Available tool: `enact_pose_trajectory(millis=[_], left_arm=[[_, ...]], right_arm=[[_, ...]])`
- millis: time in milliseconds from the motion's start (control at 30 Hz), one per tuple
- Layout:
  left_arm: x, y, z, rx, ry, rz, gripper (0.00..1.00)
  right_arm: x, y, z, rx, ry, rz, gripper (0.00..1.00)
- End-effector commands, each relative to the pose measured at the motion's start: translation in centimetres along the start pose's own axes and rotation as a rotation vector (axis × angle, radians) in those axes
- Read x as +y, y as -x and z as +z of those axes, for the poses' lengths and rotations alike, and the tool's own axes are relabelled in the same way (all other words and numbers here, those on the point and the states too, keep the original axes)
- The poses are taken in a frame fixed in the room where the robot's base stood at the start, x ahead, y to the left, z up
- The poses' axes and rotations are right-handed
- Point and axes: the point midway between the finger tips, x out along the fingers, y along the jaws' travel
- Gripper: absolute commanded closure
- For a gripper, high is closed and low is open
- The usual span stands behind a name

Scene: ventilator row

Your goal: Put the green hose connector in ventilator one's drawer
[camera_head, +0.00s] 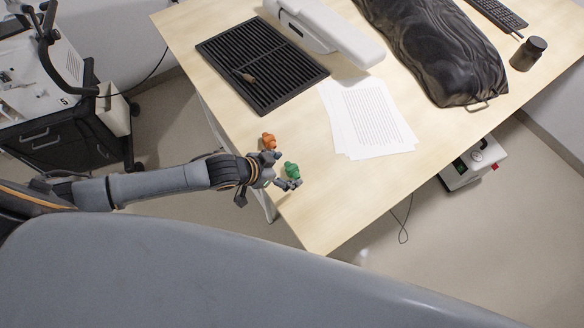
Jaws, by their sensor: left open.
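The green hose connector (291,169) is at the near left corner of the wooden table. My left gripper (280,171) reaches in from the left and is open right at it. I cannot tell whether the fingers touch the connector or lie around it, and they hide part of it. My right gripper is not in view. A ventilator cart (40,95) stands at the far left, with dark drawers (38,143) that look shut. I cannot tell whether it is ventilator one.
An orange connector (268,140) stands close behind my left gripper. A white device (474,163) sits below the table's right edge.

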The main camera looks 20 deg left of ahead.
Motion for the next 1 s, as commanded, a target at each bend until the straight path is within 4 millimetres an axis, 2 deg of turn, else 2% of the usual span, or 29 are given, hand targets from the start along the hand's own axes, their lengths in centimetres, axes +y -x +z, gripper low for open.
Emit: enact_pose_trajectory(millis=[233,567,767,800,933,1000], left_arm=[[-0.3,-2.9,0.0,0.000,0.000,0.000,0.17],[-0.3,-3.4,0.1,0.001,-0.001,0.000,0.17],[-0.3,-3.4,0.1,0.000,-0.001,0.000,0.58],[-0.3,-3.4,0.1,0.000,-0.001,0.000,0.61],[-0.3,-3.4,0.1,0.000,-0.001,0.000,0.61],[-0.3,-3.4,0.1,0.000,-0.001,0.000,0.65]], right_arm=[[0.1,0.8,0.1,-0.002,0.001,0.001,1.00],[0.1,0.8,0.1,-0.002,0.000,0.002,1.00],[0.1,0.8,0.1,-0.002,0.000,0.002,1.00],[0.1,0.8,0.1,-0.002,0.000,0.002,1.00],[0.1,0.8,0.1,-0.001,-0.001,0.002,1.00],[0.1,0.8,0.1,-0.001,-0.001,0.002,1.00]])
